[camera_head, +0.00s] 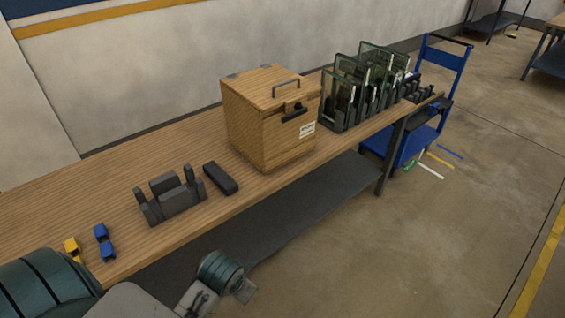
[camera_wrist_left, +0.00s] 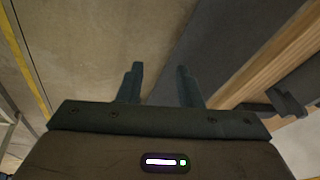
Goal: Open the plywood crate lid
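The plywood crate (camera_head: 262,134) stands upright on the workbench in the head view. Its lid (camera_head: 268,86) is down flat on top and closed. A metal handle (camera_head: 286,86) is on the lid, and a dark latch or grip (camera_head: 294,112) is on the front face near the top edge. In the left wrist view my left gripper (camera_wrist_left: 160,78) has its two fingers apart with nothing between them. It is away from the crate, with floor and the dark lower shelf behind the fingers. My right gripper is not in view.
On the wooden bench (camera_head: 110,170) are a dark fixture (camera_head: 172,199), a black block (camera_head: 220,178), blue pieces (camera_head: 103,240) and a yellow piece (camera_head: 72,248). A rack of green panels (camera_head: 362,88) stands close right of the crate. A blue cart (camera_head: 405,140) is beyond the bench end.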

